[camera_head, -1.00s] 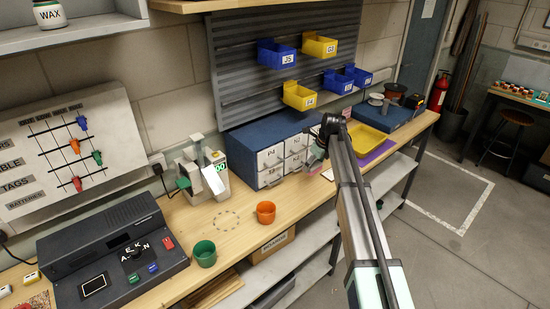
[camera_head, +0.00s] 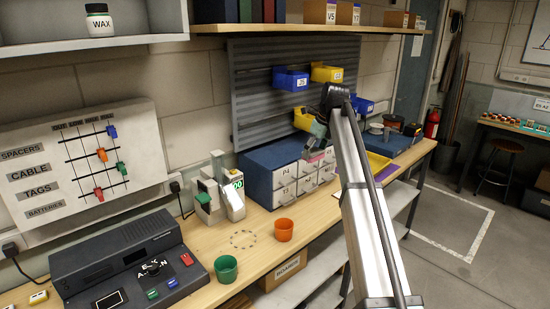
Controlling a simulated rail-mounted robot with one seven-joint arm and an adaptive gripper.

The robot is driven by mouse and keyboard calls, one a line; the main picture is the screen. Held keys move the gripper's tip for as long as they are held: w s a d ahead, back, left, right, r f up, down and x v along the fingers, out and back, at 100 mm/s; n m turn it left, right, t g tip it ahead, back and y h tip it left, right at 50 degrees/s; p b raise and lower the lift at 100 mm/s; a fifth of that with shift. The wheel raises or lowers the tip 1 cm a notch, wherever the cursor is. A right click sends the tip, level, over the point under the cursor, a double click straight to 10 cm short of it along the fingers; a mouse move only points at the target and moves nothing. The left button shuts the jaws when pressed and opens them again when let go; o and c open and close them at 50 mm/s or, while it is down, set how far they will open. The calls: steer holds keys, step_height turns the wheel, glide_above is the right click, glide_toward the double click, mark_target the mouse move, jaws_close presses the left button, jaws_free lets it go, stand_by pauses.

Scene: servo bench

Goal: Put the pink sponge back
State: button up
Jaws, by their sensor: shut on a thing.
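My gripper (camera_head: 313,143) is high over the bench, in front of the blue drawer cabinet's upper right part. It points down and to the left and is shut on the pink sponge (camera_head: 310,153). Only a small pinkish bit of the sponge shows at the fingertips, and the rest is hidden by the gripper or too small to make out.
The blue cabinet (camera_head: 254,183) has several labelled white drawers. Bins hang on the slatted panel (camera_head: 262,88), including a blue bin (camera_head: 290,79). An orange cup (camera_head: 284,230) and a green cup (camera_head: 226,269) stand in front. A yellow tray (camera_head: 377,165) lies behind my arm.

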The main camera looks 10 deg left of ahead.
steer(key=p, duration=0.6)
glide_above(277, 159)
steer(key=d, duration=0.1)
steer(key=shift+s+d+f, duration=0.1)
steer(key=shift+s+f, duration=0.25)
steer(key=shift+f, duration=0.2)
steer(key=shift+s+d+f, duration=0.1)
steer(key=shift+s+f, duration=0.25)
steer(key=shift+f, duration=0.2)
steer(key=shift+f+p, duration=1.2)
steer(key=shift+f, duration=0.6)
steer(key=shift+w+a+f+p, duration=0.15)
steer(key=shift+w+f+p, duration=0.05)
steer(key=shift+f+p, duration=0.3)
steer(key=shift+f, duration=0.15)
steer(key=o, duration=1.1)
steer(key=shift+f, duration=0.1)
steer(key=shift+c, duration=0.2)
